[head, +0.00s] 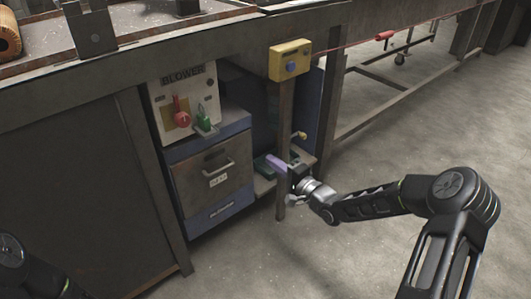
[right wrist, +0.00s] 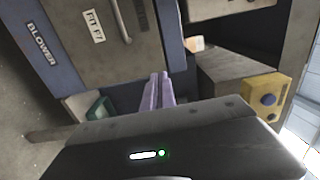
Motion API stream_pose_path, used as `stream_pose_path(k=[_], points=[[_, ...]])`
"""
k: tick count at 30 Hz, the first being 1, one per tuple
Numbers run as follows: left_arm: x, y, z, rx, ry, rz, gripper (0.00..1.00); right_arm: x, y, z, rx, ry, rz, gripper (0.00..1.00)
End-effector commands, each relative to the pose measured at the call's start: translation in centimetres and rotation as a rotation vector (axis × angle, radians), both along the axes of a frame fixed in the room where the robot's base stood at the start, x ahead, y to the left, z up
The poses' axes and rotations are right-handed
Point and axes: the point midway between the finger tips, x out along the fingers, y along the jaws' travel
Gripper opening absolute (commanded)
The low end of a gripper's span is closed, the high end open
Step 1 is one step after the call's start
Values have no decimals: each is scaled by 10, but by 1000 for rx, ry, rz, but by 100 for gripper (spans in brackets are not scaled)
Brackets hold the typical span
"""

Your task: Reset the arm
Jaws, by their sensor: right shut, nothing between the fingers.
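My right arm reaches in from the right in the head view. My right gripper (head: 275,162) is beside the post under the yellow box, in front of the low shelf opening. The right wrist view shows its two purple fingers (right wrist: 157,90) together, with nothing between them. Beyond them is the drawer cabinet (right wrist: 90,40). Only dark parts of my left arm show at the lower left of the head view, and its gripper is out of view.
The blower panel (head: 183,100) has a red and a green handle. Below it is a drawer (head: 213,180). Open floor (head: 430,130) lies to the right.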

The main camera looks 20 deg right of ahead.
Motion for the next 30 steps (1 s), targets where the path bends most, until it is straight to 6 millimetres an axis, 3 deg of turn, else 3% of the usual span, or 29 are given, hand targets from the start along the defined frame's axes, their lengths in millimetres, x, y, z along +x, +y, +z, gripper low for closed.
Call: stream_pose_path(k=[17, 23, 26, 28, 30], points=[[0, 0, 1, 0, 1, 0, 72, -3, -1, -1, -6, -2, 1, 0], [0, 0, 1, 0, 1, 0, 72, -3, -4, -9, -152, -23, -12, 0], [0, 0, 1, 0, 1, 0, 72, -11, -8, -40, -294, 28, -38, 0], [0, 0, 1, 0, 1, 0, 72, -31, -7, -82, -412, 120, -37, 0], [0, 0, 1, 0, 1, 0, 72, -58, 9, -126, -525, 224, 12, 0]])
